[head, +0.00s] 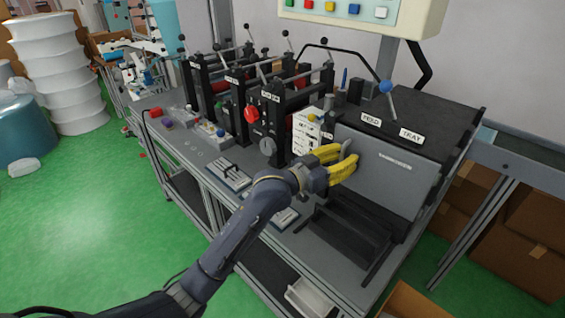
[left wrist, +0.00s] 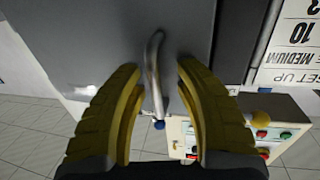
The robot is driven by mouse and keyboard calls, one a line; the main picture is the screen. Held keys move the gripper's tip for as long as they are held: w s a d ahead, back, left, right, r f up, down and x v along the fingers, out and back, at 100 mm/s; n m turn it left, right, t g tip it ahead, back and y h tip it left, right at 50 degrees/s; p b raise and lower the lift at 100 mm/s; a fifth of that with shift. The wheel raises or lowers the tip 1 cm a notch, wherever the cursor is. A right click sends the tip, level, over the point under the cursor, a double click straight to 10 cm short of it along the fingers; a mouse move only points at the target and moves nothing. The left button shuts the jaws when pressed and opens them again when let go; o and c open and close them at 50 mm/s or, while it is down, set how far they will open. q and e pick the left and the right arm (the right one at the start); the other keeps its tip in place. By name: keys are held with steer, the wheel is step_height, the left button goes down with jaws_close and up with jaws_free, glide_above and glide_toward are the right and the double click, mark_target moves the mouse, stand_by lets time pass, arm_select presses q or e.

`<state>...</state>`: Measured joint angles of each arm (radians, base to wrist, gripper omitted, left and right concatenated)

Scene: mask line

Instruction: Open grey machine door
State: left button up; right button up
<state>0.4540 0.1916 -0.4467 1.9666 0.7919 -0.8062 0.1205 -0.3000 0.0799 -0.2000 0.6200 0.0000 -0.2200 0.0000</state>
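The grey machine door (head: 392,188) is a flat panel on the front of the black machine housing (head: 440,130) marked FEED and TRAY; it looks shut. My left gripper (head: 346,154), with yellow fingers, is at the door's upper left edge. In the left wrist view the door (left wrist: 110,35) fills the upper part, and a curved metal handle (left wrist: 154,75) stands between the two fingers of the left gripper (left wrist: 158,66). A gap shows on each side of the handle, so the fingers are open around it. My right gripper is out of view.
A black open frame (head: 345,235) lies below the door on the bench. A blue-knobbed lever (head: 387,87) stands on top of the housing. Red and black machine units (head: 265,115) and a white labelled block (head: 306,130) stand left of the gripper. Cardboard boxes (head: 500,235) are at right.

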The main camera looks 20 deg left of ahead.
arm_select(q)
steer(key=v, duration=1.7)
steer(key=w+a+f+n+t+y, duration=0.3)
steer(key=w+a, duration=0.5)
steer(key=a, duration=0.3)
steer(key=shift+w+a+n+t+y, duration=0.3)
steer(key=shift+n+t+y, duration=0.55)
steer(key=shift+n, duration=0.45)
steer(key=shift+f, duration=0.1)
